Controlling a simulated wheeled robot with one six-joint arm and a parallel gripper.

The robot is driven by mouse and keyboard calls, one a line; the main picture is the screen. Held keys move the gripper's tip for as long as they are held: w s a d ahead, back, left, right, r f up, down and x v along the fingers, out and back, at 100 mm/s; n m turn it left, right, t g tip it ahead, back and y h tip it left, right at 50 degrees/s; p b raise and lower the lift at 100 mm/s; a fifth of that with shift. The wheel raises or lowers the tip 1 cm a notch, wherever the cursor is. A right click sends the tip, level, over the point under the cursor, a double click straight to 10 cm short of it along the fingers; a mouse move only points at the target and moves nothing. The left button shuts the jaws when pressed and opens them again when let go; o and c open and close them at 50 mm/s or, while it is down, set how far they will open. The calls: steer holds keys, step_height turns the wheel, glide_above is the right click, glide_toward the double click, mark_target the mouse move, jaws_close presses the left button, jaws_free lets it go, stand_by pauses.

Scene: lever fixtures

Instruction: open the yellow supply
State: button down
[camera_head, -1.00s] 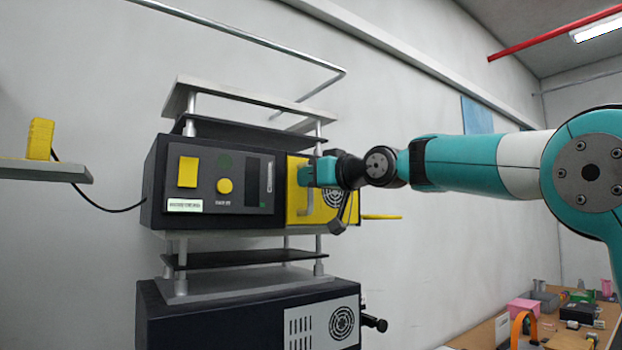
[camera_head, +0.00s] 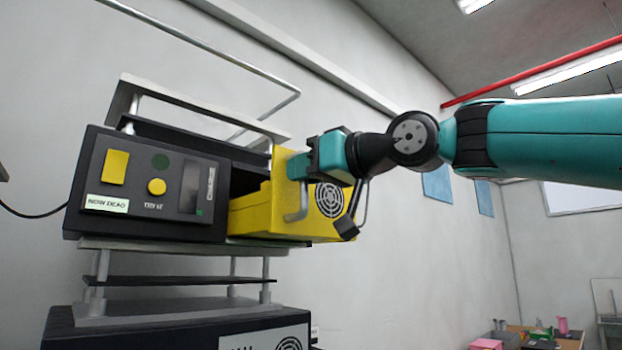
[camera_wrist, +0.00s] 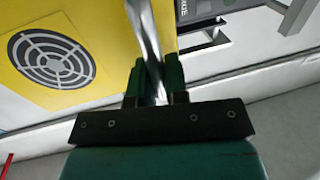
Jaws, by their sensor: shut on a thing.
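The yellow supply (camera_head: 262,210) is a box with a round fan grille on its front. It stands partly pulled out of the right side of a dark machine (camera_head: 140,187), with its yellow side wall showing. My gripper (camera_head: 296,165) is at its front face, shut on the grey bar handle (camera_head: 303,204). In the wrist view the handle (camera_wrist: 145,35) runs between the two dark green fingers of my gripper (camera_wrist: 158,75), and the yellow front with its grille (camera_wrist: 52,60) lies to the left.
Plates on posts (camera_head: 195,110) sit above the machine, and a lower dark unit (camera_head: 170,335) stands below it. A metal rail (camera_head: 220,55) runs along the wall. A cluttered table (camera_head: 520,337) is far off at the lower right.

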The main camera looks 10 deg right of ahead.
steer(key=c, duration=1.1)
jaws_free()
steer(key=shift+c, duration=0.2)
steer(key=shift+d, duration=0.1)
steer(key=b+v, duration=0.3)
steer(key=v, duration=1.4)
steer(key=shift+b, duration=0.4)
